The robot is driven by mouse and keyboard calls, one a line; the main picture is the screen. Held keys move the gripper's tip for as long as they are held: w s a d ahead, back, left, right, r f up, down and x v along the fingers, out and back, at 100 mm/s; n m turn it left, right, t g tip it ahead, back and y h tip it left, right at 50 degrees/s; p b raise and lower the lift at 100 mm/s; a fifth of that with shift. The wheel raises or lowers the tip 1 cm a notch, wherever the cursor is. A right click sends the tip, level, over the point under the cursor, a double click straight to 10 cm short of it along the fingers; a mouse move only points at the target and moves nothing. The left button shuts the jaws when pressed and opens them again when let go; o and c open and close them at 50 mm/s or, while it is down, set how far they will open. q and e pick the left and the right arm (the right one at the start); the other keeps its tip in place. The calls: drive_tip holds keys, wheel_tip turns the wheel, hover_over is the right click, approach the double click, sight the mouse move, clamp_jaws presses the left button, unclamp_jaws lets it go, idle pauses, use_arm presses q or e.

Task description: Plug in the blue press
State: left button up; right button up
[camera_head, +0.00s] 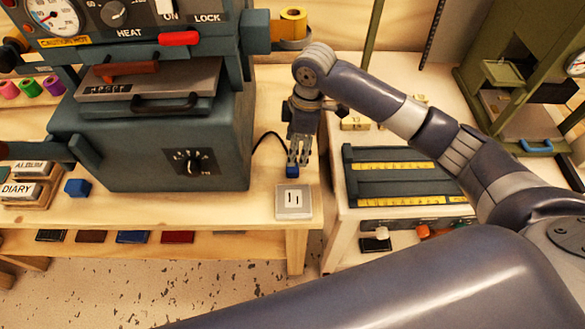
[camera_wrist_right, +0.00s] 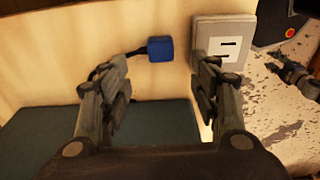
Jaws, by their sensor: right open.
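The blue-grey press (camera_head: 150,140) stands on the left wooden bench, with a dial on its front; a dark teal surface, probably its side, shows in the wrist view (camera_wrist_right: 150,125). A black cord runs from behind it to a small blue plug (camera_head: 292,171), which lies on the bench top. A pale socket plate (camera_head: 293,201) with two dark slots sits just in front of the plug; it also shows in the wrist view (camera_wrist_right: 224,42). My right gripper (camera_head: 298,158) points down over the plug, open, with the plug (camera_wrist_right: 160,49) showing between its fingers. Whether they touch it is unclear.
A dark tray with yellow rulers (camera_head: 395,166) and a green press (camera_head: 520,80) stand right. In the wrist view, a dark jointed part, possibly my left gripper (camera_wrist_right: 293,72), shows over speckled floor.

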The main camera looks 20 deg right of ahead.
sight(295, 167)
wheel_tip(295, 167, down, 2)
drive_tip(key=shift+a+f, duration=0.15)
drive_tip(key=shift+f, duration=0.3)
use_arm(q)
drive_tip(key=shift+w+d+r, duration=0.1)
drive_tip(key=shift+w, duration=0.9)
drive_tip(key=shift+s, duration=0.15)
use_arm(e)
drive_tip(key=f, duration=0.5)
drive_tip(key=shift+a+p, duration=0.3)
drive_tip(key=shift+p, duration=0.1)
use_arm(q)
drive_tip(key=shift+s+r, duration=0.3)
drive_tip(key=shift+r, duration=0.05)
use_arm(e)
drive_tip(key=c, duration=1.1)
